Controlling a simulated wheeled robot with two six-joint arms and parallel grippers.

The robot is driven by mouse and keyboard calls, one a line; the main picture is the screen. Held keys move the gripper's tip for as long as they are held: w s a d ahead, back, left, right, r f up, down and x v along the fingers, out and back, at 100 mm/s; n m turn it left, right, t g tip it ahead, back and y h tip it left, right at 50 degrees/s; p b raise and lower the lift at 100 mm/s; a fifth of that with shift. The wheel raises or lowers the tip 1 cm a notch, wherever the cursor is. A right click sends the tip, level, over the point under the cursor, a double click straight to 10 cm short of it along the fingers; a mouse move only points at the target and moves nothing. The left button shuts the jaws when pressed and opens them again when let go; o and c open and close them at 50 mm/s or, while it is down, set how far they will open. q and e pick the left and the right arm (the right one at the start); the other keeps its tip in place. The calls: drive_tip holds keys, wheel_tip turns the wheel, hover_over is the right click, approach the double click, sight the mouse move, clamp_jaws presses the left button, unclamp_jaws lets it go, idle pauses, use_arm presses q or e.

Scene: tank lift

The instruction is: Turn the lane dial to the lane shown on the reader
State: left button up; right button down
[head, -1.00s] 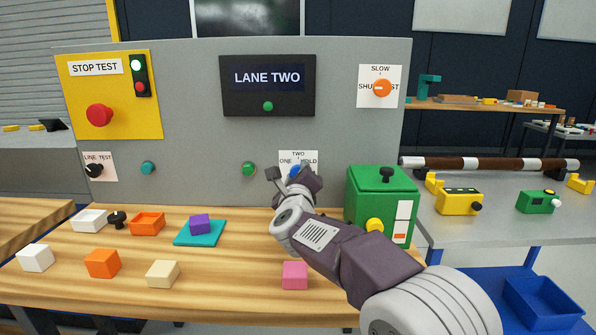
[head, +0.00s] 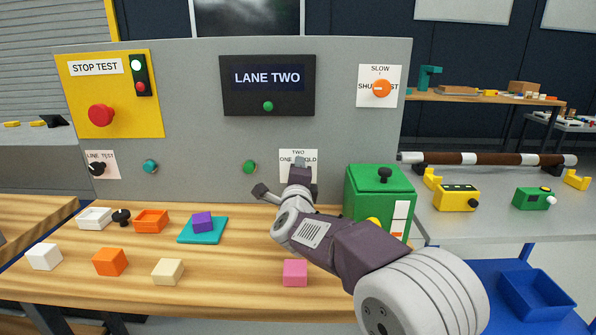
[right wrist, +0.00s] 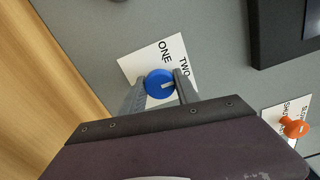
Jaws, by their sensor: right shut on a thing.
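The reader (head: 267,80) on the grey panel shows LANE TWO. The blue lane dial (right wrist: 159,84) sits on a white label (right wrist: 140,66) printed with ONE and TWO. My right gripper (right wrist: 157,78) is shut on the dial, with one finger on each side. The dial's white mark points right in the right wrist view, roughly toward the TWO side; its exact alignment I cannot tell. One finger covers part of the label. In the head view my right gripper (head: 281,176) hides the dial, and the label (head: 308,161) shows above it. My left gripper is not in view.
A green box (head: 365,190) stands close to the right of my right arm. An orange dial (head: 382,88) is at the panel's upper right. A red button (head: 101,114) and a green button (head: 249,167) are on the panel. Several small blocks and trays lie on the wooden table.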

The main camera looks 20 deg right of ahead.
idle(0.4)
drive_tip(key=c, duration=0.9)
unclamp_jaws()
drive_tip(key=p+v, duration=0.1)
drive_tip(key=v, duration=0.8)
